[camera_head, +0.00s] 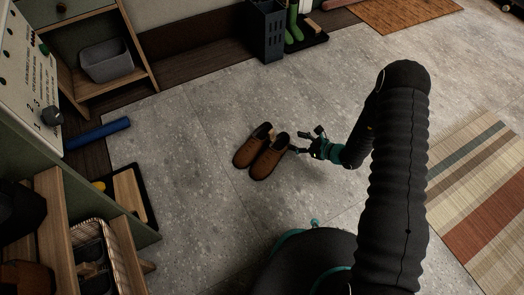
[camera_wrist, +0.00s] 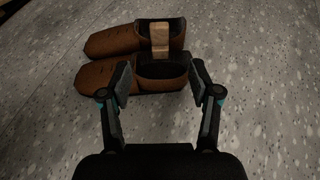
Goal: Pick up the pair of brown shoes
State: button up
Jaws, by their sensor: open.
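The pair of brown shoes (camera_head: 261,153) stands side by side on the grey tiled floor in the head view. In the wrist view the brown shoes (camera_wrist: 112,72) lie across the upper left, toes to the left, with dark openings. A light wooden piece (camera_wrist: 160,40) bridges the two shoes near their heels. My gripper (camera_head: 303,142) is open just right of the shoes. In the wrist view my gripper (camera_wrist: 161,80) has its fingers apart, with the nearer shoe's heel part beyond and between the tips. I cannot tell whether they touch.
A striped rug (camera_head: 482,190) lies to the right. A dark umbrella stand (camera_head: 268,32) and green boots (camera_head: 294,22) stand at the back. Shelves (camera_head: 105,85) and a blue roll (camera_head: 97,133) are on the left. The floor around the shoes is clear.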

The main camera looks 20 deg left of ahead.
aim_at(273, 133)
jog(key=x, duration=0.8)
jog(key=shift+s+r+b, duration=0.1)
jog(key=shift+b, duration=0.3)
jog(key=shift+r+b+x, duration=0.2)
jog(key=shift+b+x, duration=0.2)
jog(key=shift+x, duration=2.4)
jog(key=shift+c, duration=0.2)
grip_shut()
